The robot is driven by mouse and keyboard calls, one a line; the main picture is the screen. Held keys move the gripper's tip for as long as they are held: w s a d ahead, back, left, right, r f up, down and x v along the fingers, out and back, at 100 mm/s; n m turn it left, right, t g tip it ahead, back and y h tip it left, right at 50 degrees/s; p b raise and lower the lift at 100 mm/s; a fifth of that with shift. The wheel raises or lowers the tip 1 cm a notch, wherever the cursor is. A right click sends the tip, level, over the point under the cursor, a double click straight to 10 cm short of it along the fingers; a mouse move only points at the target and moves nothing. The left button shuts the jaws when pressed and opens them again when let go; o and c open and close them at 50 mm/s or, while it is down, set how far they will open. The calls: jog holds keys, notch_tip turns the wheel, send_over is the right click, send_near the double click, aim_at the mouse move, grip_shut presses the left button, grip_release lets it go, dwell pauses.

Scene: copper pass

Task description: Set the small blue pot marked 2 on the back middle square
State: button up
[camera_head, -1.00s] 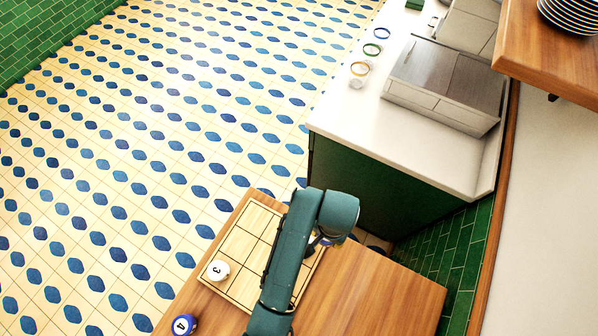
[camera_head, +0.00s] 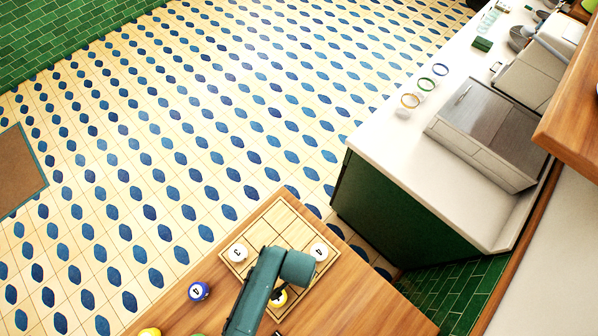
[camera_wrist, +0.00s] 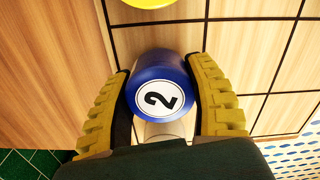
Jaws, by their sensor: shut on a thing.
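The small blue pot marked 2 (camera_wrist: 160,66) sits between the yellow ridged fingers of my gripper (camera_wrist: 162,84) in the wrist view. My gripper is shut on its sides, and its white number disc faces the camera. The gridded wooden board (camera_head: 276,212) lies on the wooden table in the head view; its dark grid lines also show in the wrist view, beyond the pot. My arm covers the near part of the board in the head view, and the gripper and blue pot 2 are hidden there. The pot's height above the board cannot be told.
White pots stand at the board's left (camera_head: 238,253) and right (camera_head: 319,251) corners. A yellow pot (camera_head: 278,298) shows beside my arm. A blue pot marked 4 (camera_head: 199,291) stands on the table (camera_head: 355,300), left of the board. The counter (camera_head: 400,150) is behind at right.

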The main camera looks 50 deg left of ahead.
jog(key=shift+f, duration=0.1)
jog(key=shift+f, duration=0.15)
jog(key=o, duration=1.2)
notch_tip(320, 180, up, 12)
jog(key=shift+w+r+p, duration=0.1)
jog(key=shift+r+p, duration=0.05)
jog(key=shift+p, duration=0.35)
